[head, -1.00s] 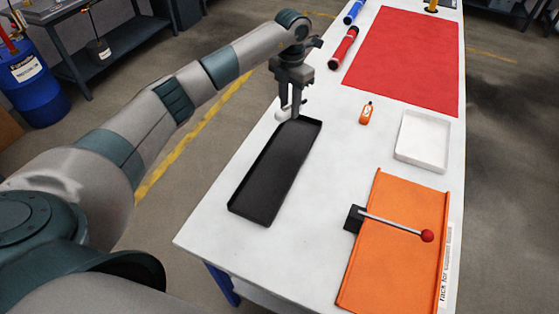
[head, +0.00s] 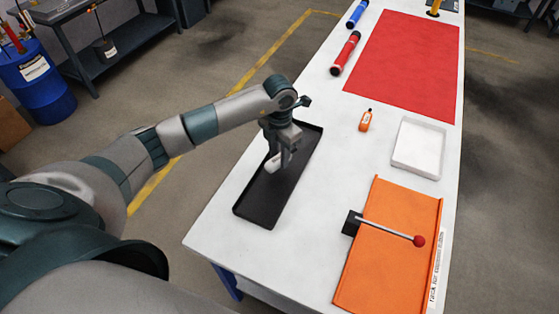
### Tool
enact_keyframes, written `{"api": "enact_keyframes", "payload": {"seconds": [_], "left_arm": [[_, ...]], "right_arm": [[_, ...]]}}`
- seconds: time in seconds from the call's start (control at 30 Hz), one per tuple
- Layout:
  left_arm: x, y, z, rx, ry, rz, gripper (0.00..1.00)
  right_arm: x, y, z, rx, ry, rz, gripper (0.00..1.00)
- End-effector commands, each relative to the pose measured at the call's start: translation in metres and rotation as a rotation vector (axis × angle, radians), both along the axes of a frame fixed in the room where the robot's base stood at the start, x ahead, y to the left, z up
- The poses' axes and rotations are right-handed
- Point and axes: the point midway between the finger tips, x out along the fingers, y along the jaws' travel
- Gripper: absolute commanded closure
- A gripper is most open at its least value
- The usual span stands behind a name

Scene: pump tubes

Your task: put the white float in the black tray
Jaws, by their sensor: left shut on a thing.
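The white float (head: 273,163) is a small white piece between the fingers of my left gripper (head: 279,163). My left gripper is shut on it and points down over the black tray. The black tray (head: 262,207) is long and shallow and lies along the left edge of the white table. The float appears over the tray's middle, near its left wall. I cannot tell whether it touches the tray floor. The gripper and wrist hide part of the tray. My right gripper is not in view.
An orange rack (head: 388,250) with a red-knobbed lever (head: 418,241) stands to the right. A white tray (head: 418,148), an orange bottle (head: 365,120), a red mat (head: 405,65), a red tube (head: 345,53) and a blue tube (head: 357,13) lie farther back. Bare table separates the black tray and rack.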

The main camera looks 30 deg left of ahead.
Motion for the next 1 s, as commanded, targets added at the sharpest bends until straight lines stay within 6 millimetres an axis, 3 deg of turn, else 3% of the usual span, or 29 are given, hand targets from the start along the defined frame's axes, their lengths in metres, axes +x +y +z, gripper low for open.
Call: {"api": "enact_keyframes", "payload": {"seconds": [0.3,0.7,1.0], "left_arm": [[0.0,0.0,-0.002,-0.001,0.001,0.001,0.95],[0.0,0.0,-0.039,-0.001,0.001,0.0,0.95],[0.0,0.0,-0.041,0.0,0.0,0.0,0.95]], "right_arm": [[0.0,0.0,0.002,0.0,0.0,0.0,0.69],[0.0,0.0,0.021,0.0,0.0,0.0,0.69],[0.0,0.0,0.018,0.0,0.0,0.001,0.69]]}}
